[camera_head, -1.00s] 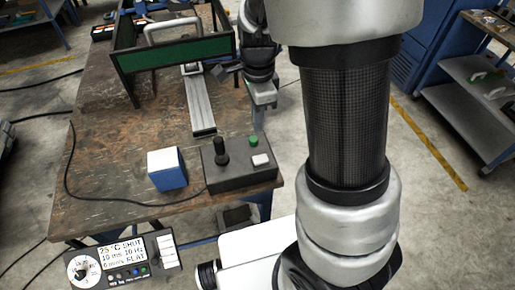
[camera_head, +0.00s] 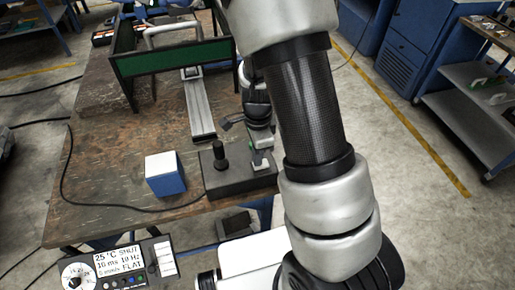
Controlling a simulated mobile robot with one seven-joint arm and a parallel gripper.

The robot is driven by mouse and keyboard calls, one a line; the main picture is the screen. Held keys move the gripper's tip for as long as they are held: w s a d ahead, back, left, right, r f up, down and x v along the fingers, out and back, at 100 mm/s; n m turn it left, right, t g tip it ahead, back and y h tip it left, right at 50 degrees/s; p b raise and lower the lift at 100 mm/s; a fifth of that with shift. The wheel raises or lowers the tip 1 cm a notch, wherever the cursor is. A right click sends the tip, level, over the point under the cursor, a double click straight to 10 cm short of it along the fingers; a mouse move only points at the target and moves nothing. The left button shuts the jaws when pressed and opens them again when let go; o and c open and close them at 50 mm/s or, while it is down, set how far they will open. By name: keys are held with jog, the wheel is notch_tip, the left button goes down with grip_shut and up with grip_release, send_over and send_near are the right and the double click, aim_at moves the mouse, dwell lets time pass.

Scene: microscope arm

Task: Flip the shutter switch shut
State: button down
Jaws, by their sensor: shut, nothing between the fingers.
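A black control box (camera_head: 235,182) sits at the table's front edge. It carries a black joystick (camera_head: 219,156), a green button and a pale switch-like piece at its right end. My gripper (camera_head: 261,156) is shut and empty, reaching down over that right end. It hides most of the green button and partly covers the pale piece; I cannot tell whether it touches either. A panel (camera_head: 120,265) at the lower left has a dial and a display that reads SHUT at the top right. Which control is the shutter switch is not clear to me.
A blue and white cube (camera_head: 165,174) stands left of the box. A black cable (camera_head: 68,165) loops across the worn table (camera_head: 110,150). A green-panelled frame (camera_head: 172,57) and a metal rail (camera_head: 199,105) stand behind. A grey shelf cart (camera_head: 465,110) is at the right.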

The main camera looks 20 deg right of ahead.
jog(key=shift+f, duration=0.25)
jog(key=shift+a+f, duration=0.15)
jog(key=shift+f, duration=0.2)
jog(key=shift+s+r, duration=0.1)
jog(key=shift+s, duration=0.05)
